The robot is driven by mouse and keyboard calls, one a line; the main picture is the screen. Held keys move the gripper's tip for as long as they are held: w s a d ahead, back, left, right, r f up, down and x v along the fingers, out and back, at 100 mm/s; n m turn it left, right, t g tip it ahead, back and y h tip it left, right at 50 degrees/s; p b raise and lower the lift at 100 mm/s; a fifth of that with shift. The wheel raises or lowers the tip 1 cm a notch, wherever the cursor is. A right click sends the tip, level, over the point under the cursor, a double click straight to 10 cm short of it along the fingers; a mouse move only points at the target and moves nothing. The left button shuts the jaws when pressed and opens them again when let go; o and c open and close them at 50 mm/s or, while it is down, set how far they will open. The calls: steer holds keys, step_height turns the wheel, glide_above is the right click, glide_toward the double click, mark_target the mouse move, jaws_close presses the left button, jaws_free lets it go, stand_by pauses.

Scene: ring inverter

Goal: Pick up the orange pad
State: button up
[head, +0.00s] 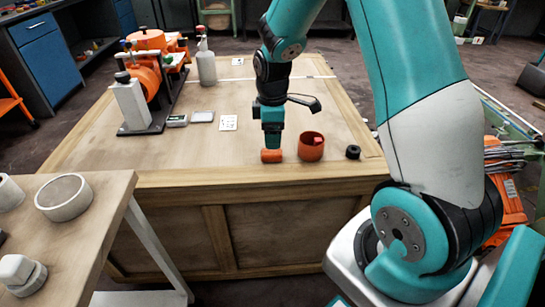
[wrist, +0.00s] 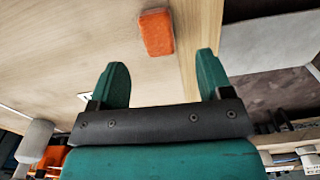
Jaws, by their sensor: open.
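The orange pad (head: 271,156) lies on the wooden bench top near its front edge. In the wrist view the orange pad (wrist: 157,33) is a small rounded block beyond the fingertips, roughly centred between them and near the bench edge. My gripper (head: 272,146) points down just above and behind the pad in the head view. In the wrist view my gripper (wrist: 162,58) has its two green fingers spread wide with nothing between them. I cannot tell the exact gap from the fingertips to the pad.
An orange-red cup (head: 311,147) stands right of the pad, with a black ring (head: 353,152) further right. An orange machine (head: 146,76), a bottle (head: 206,63) and small flat items are further back left. The bench left of the pad is clear. A side table (head: 95,215) stands front left.

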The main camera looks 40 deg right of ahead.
mark_target(274, 151)
steer(key=f, duration=0.6)
steer(key=shift+d+b, duration=0.25)
steer(key=shift+b, duration=0.15)
steer(key=c, duration=1)
step_height(274, 151, up, 20)
steer(key=p, duration=0.3)
